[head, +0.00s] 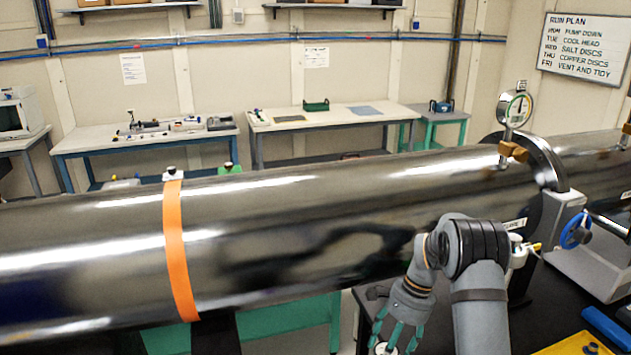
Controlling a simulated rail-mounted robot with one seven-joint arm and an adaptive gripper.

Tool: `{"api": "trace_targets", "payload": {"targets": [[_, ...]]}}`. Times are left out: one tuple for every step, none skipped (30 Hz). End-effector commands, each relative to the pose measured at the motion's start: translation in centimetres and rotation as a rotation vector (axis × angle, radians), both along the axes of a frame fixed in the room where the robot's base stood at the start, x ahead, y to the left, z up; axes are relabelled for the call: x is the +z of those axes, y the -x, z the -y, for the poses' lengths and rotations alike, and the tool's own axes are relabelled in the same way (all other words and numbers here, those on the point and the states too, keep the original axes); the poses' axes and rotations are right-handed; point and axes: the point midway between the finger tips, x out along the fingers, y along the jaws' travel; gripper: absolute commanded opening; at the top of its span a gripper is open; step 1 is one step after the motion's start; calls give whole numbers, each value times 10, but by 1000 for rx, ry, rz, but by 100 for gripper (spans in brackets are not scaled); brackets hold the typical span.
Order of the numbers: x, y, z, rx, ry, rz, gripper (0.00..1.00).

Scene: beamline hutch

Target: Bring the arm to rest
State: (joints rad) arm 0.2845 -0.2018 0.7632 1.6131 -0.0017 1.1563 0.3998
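My arm rises from the bottom of the head view and bends at a dark joint, with its wrist hanging down to the left. My gripper (396,338), with green fingers, points down near the bottom edge, in front of the large dark pipe (300,225). Its fingers stand apart, and a small pale round thing (384,348) shows at their tips. The frame's edge cuts this off, so I cannot tell whether the fingers grip it.
The shiny pipe crosses the whole view close behind my arm, with an orange band (177,250). A dial gauge (514,110) stands on its flange. A blue handwheel (576,231) and a yellow tray (575,345) are right of my arm. Benches (145,140) line the back wall.

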Motion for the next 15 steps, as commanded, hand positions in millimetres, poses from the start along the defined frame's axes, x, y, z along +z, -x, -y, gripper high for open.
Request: {"api": "trace_targets", "payload": {"targets": [[28,-5,1,-2,1,15,68],[35,-4,1,-3,1,13,68],[44,-4,1,-4,0,13,68],[50,-4,1,-3,0,13,68],[57,-4,1,-3,0,13,68],[66,-4,1,-3,0,13,68],[72,-4,1,-2,1,12,68],[79,-4,1,-2,1,12,68],[87,-4,1,-2,1,12,68],[94,-4,1,-2,1,11,68],[87,2,-3,37,1,14,68],[90,9,-5,78,1,16,68],[94,14,-7,109,2,19,68],[98,19,-9,137,2,19,68],[102,26,-11,177,2,20,68]]}}
